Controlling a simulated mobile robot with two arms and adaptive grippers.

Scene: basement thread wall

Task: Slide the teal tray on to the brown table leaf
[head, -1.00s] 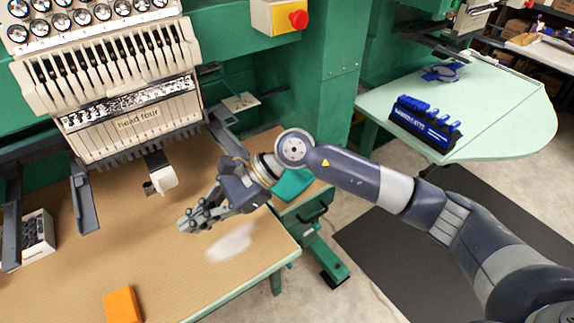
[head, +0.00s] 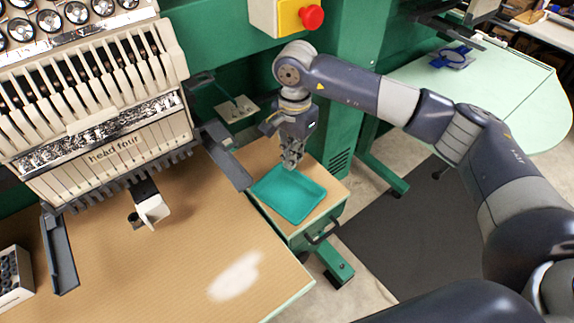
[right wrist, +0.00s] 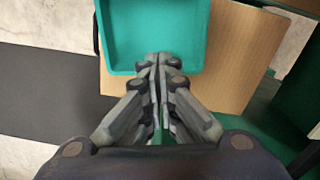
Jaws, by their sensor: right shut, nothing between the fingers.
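The teal tray (head: 290,212) is shallow and rectangular with a raised rim. It lies on the brown top of a small green cabinet (head: 323,211), beside the large brown table surface (head: 150,265) under the embroidery head. My right gripper (head: 291,164) points down at the tray's far edge, with its fingers together and nothing between them. In the right wrist view the fingertips (right wrist: 158,60) overlap the edge of the tray (right wrist: 150,30); I cannot tell whether they touch it. My left gripper is not in view.
The embroidery head (head: 90,120) and its arms overhang the large brown surface. A white patch (head: 235,277) lies on that surface. A red button on a yellow box (head: 290,17) is behind my right arm. A pale green table (head: 500,90) stands at right.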

